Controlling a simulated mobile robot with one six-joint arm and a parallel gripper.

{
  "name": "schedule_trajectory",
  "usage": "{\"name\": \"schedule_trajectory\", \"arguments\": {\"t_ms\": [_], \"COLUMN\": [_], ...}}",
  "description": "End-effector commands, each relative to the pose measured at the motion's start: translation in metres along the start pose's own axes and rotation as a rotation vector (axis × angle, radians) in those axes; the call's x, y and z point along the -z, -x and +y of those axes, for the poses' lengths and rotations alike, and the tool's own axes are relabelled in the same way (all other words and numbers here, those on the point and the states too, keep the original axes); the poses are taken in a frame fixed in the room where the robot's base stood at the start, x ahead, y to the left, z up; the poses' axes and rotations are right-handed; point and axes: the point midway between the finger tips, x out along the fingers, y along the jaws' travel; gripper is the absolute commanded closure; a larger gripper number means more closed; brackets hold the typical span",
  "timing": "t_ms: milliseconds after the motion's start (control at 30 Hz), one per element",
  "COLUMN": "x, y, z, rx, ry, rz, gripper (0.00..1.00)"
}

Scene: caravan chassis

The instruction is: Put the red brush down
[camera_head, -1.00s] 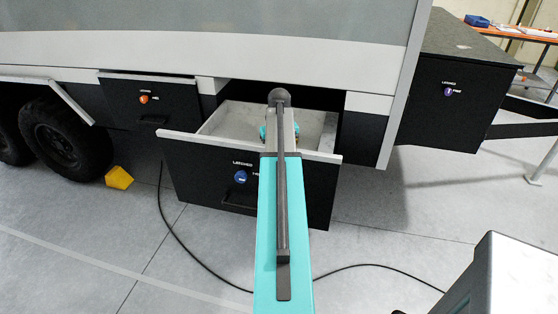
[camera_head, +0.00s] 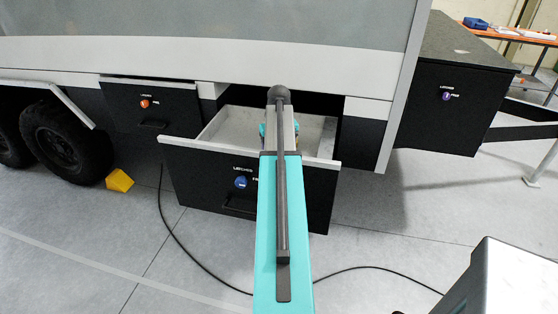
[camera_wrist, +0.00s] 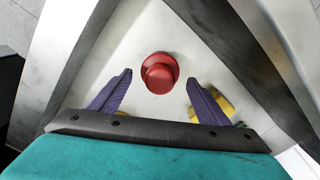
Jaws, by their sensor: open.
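The red brush (camera_wrist: 160,72) shows in the wrist view as a round red shape seen from above, on the pale floor of the open drawer (camera_head: 215,146). My gripper (camera_wrist: 160,79) is open, with one purple finger on each side of the red brush and a visible gap on both sides. In the head view my arm reaches over the drawer front into the drawer and hides the brush and most of the gripper.
A yellow object (camera_wrist: 224,106) lies in the drawer, partly behind the right finger. Drawer walls stand close around the gripper. A shut drawer (camera_head: 150,104) is to the left, a black box (camera_head: 440,105) to the right. A yellow wheel chock (camera_head: 119,180) and a cable are on the floor.

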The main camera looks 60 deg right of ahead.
Motion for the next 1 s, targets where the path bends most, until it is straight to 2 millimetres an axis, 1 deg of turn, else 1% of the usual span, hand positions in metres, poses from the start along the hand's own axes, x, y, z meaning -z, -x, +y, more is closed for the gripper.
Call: {"name": "schedule_trajectory", "arguments": {"t_ms": [33,600,800,1000], "x": [0.0,0.001,0.0,0.0], "y": [0.011,0.075,0.086,0.087], "z": [0.0,0.0,0.0,0.0], "rx": [0.0,0.0,0.0,0.0], "ry": [0.0,0.001,0.001,0.001], "rz": [0.0,0.0,-0.001,-0.001], "gripper": [0.3,0.3,0.3,0.3]}}
